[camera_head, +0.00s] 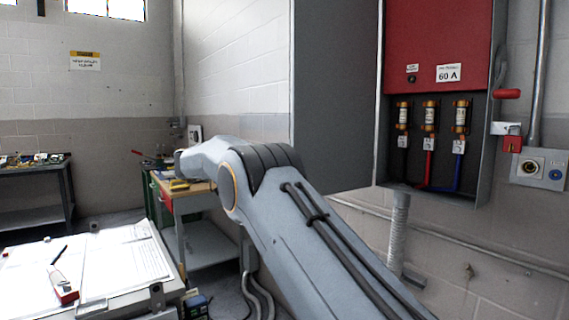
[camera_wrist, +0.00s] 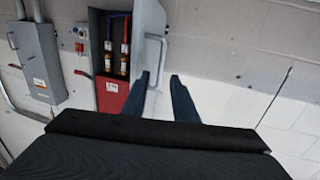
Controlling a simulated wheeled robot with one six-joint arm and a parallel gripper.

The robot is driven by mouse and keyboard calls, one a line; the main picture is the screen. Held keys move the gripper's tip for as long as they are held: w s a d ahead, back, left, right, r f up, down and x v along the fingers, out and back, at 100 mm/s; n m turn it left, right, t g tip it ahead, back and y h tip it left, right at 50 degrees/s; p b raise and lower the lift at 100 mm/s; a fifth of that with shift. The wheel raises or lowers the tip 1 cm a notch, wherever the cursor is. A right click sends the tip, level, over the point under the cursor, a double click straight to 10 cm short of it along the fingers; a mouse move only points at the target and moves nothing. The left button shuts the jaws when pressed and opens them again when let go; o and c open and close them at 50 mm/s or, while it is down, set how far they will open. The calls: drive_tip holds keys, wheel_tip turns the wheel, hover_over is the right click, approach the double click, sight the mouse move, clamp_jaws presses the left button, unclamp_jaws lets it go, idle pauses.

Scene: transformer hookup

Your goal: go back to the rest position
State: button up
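My gripper (camera_wrist: 160,75) shows in the wrist view with its two dark fingers apart and nothing held between them. The left finger overlaps the edge of a grey cabinet door (camera_wrist: 150,22) with a handle; I cannot tell whether they touch. In the head view my arm reaches from the bottom right up to the left, and its gripper end is hidden behind the arm links. The fuse cabinet's red panel (camera_head: 437,42) stands at the right, with three fuses (camera_head: 429,117) below it. The red panel also shows upside down in the wrist view (camera_wrist: 112,97).
A grey switch box (camera_wrist: 38,62) is on the wall in the wrist view. In the head view, a table with papers (camera_head: 105,265) and a red-and-white tool (camera_head: 62,287) is at front left. A workbench (camera_head: 205,203) stands behind my arm. A conduit (camera_head: 398,235) rises below the cabinet.

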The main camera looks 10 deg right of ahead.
drive_tip(key=shift+v, duration=1)
